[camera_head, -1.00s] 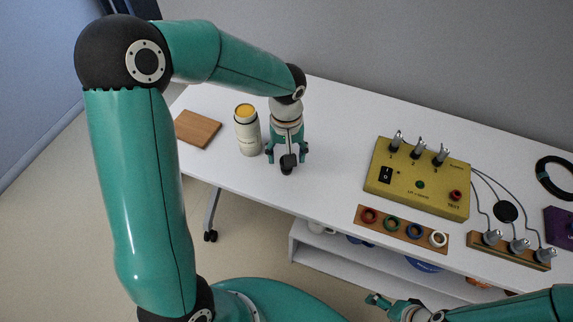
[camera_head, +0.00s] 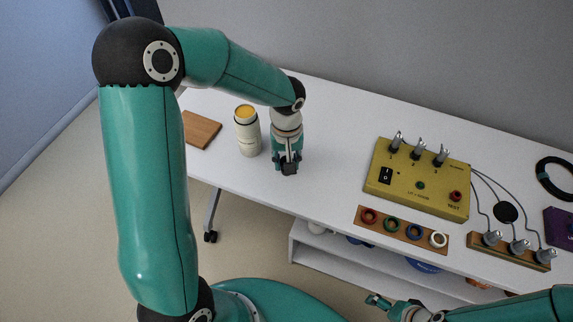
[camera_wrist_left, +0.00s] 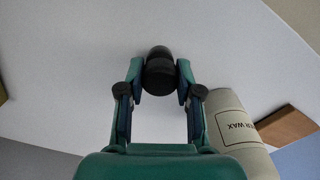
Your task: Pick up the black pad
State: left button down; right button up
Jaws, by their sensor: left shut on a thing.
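The black pad (camera_head: 289,170) is a small dark rounded piece near the front edge of the white table, right of the wax can. My left gripper (camera_head: 287,161) points down and is shut on it. In the left wrist view, the black pad (camera_wrist_left: 159,72) sits between the two fingertips of my left gripper (camera_wrist_left: 160,80), touched on both sides. I cannot tell whether it rests on the table. My right gripper (camera_head: 378,301) is at the lower right, away from the table items; its fingers are too small to judge.
A cream wax can (camera_head: 248,136) stands close left of my left gripper, with a wooden board (camera_head: 201,130) beyond. A yellow test box (camera_head: 415,182), a ring rack (camera_head: 400,230) and a flat black disc (camera_head: 506,211) lie right. The table between is clear.

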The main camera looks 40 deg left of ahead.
pick_arm(q)
jog(key=shift+r, duration=0.1)
notch_tip(320, 180, up, 20)
jog(key=p, duration=0.1)
dwell(0.4)
